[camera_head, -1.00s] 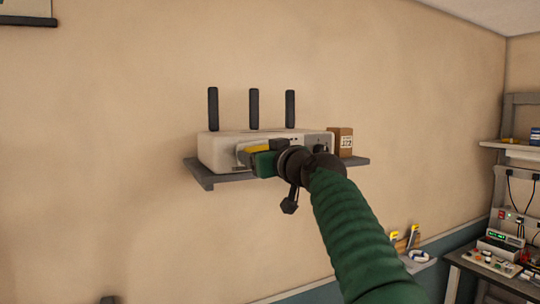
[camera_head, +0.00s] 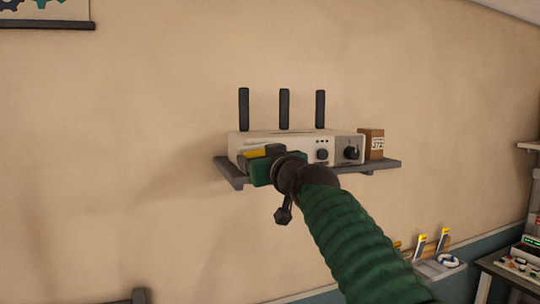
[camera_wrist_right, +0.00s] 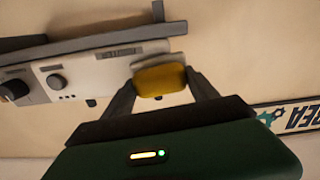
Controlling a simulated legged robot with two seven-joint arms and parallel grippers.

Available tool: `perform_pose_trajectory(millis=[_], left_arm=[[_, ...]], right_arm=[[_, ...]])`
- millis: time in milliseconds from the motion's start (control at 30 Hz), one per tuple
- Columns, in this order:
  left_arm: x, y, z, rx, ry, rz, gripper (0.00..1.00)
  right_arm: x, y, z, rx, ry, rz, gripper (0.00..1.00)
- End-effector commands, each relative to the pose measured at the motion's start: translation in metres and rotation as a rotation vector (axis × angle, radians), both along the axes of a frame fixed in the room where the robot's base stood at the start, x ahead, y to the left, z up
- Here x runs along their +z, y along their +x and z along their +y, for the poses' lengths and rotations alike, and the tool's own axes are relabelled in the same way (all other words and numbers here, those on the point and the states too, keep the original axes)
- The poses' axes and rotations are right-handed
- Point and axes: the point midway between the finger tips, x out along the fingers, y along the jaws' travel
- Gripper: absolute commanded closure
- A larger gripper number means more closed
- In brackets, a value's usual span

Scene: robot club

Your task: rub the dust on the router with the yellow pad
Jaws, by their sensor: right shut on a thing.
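The white router (camera_head: 290,140) with three dark antennas stands on a grey wall shelf (camera_head: 232,176). Its front has dark knobs at the right, which also show on the router in the right wrist view (camera_wrist_right: 75,77). My right gripper (camera_head: 266,154) is in front of the router's left part. In the right wrist view my right gripper (camera_wrist_right: 160,84) is shut on the yellow pad (camera_wrist_right: 160,81), which shows between its two fingers. The pad (camera_head: 256,153) lies close at the router's front; I cannot tell whether it touches. No dust can be made out. My left gripper is not in view.
A small brown box (camera_head: 371,144) stands beside the router on the shelf's right end. A poster (camera_head: 45,12) hangs at the upper left. A bench with devices (camera_head: 520,266) is at the lower right. The wall left of the shelf is bare.

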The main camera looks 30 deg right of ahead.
Motion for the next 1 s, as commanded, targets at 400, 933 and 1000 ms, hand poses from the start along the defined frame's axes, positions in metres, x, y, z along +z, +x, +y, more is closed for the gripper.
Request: perform_pose_trajectory(millis=[400, 933, 1000], left_arm=[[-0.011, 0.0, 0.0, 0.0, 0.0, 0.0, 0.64], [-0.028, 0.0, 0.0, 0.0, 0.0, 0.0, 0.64], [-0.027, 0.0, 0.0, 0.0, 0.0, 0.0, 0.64]], right_arm=[[-0.003, -0.016, 0.004, 0.0, 0.001, -0.002, 0.65], [-0.001, -0.059, 0.014, 0.0, 0.001, 0.0, 0.65], [-0.001, -0.058, 0.014, 0.0, 0.001, 0.0, 0.65]])
